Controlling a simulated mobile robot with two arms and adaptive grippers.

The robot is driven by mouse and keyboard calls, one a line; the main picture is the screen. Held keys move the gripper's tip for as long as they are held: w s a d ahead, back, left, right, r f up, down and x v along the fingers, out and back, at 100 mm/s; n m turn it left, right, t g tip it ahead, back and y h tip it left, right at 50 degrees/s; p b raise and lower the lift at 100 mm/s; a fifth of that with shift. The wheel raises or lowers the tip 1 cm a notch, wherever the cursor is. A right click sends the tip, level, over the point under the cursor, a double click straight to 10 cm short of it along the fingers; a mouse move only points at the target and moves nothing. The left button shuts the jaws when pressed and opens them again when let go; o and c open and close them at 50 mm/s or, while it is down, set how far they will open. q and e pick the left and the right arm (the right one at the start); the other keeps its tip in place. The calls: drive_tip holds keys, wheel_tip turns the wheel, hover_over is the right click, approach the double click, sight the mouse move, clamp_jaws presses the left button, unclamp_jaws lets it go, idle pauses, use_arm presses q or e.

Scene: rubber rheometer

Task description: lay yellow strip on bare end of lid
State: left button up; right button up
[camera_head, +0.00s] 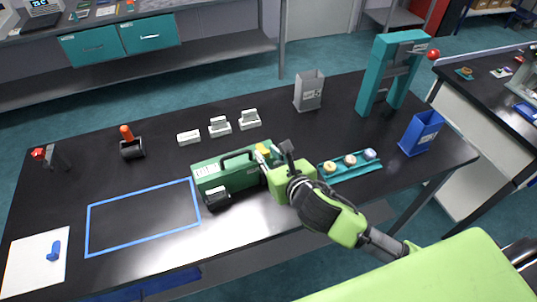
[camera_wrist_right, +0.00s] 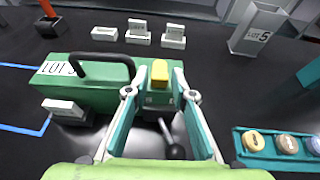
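The yellow strip (camera_wrist_right: 160,72) is a short block at the right end of the green case's top. It shows small in the head view (camera_head: 262,148). The green case (camera_wrist_right: 105,98) carries a black handle and a LOT label, and also stands mid-table in the head view (camera_head: 228,180). My right gripper (camera_wrist_right: 160,77) is over the case's right end, its teal fingers apart on either side of the yellow strip, with narrow gaps visible. Whether the strip rests on the lid is hard to tell. My left gripper is not in view.
A teal tray of round pieces (camera_head: 350,165) lies to the right. White blocks (camera_head: 220,127) stand behind the case, with a grey bin (camera_head: 309,91). A blue-outlined area (camera_head: 145,217) at left is clear.

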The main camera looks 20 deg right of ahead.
drive_tip(key=shift+s+r, duration=0.1)
drive_tip(key=shift+r, duration=0.05)
drive_tip(key=v, duration=1.2)
